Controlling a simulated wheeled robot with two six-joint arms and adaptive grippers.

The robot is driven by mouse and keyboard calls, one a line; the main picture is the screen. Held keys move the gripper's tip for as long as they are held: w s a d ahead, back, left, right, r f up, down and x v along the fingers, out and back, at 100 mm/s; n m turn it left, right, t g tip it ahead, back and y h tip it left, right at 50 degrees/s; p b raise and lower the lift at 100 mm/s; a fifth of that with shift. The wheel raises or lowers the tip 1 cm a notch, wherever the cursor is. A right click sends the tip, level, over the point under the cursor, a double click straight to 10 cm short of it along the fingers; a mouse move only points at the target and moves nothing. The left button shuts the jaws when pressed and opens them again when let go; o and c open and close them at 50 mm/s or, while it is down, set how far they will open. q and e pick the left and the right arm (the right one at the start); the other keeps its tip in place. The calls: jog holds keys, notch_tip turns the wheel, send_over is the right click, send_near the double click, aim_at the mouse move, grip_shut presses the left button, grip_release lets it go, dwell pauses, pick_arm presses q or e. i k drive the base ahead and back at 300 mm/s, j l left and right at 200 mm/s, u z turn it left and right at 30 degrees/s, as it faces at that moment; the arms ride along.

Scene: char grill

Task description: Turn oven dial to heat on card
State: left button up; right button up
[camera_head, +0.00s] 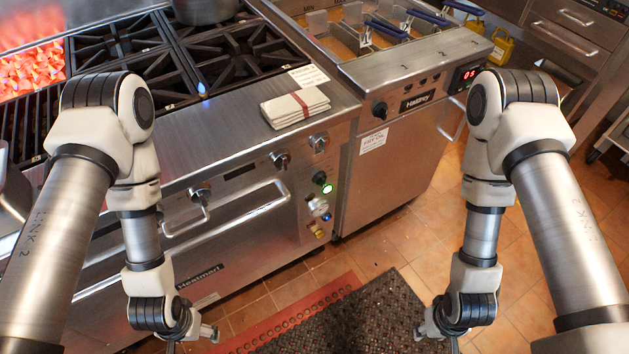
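The oven (235,245) stands ahead, a steel range with a long handle. Its right-hand control column has a black knob (320,178), a lit green light (327,189), a pale round dial (318,204) and small coloured buttons below. The dial's marks are too small to read. A white card with print (309,75) lies on the range top at the right; its text is unreadable. My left gripper (193,341) is low at the bottom edge, left of and apart from the dial, open and empty. My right gripper (436,341) is low at right, also apart, open and empty.
A folded cloth (295,106) lies on the range's front ledge. Front knobs (279,159) and the oven handle (228,211) stick out. A fryer (395,110) with baskets and a labelled front adjoins at right. A dark mat (350,320) covers the floor; space before the dial is clear.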

aim_at(320, 178)
jog(key=i+l, duration=0.1)
jog(key=l, duration=0.35)
jog(key=i+l, duration=0.15)
jog(key=l, duration=0.3)
jog(key=i+l, duration=0.1)
jog(key=l, duration=0.35)
jog(key=i+l, duration=0.1)
jog(key=l, duration=0.35)
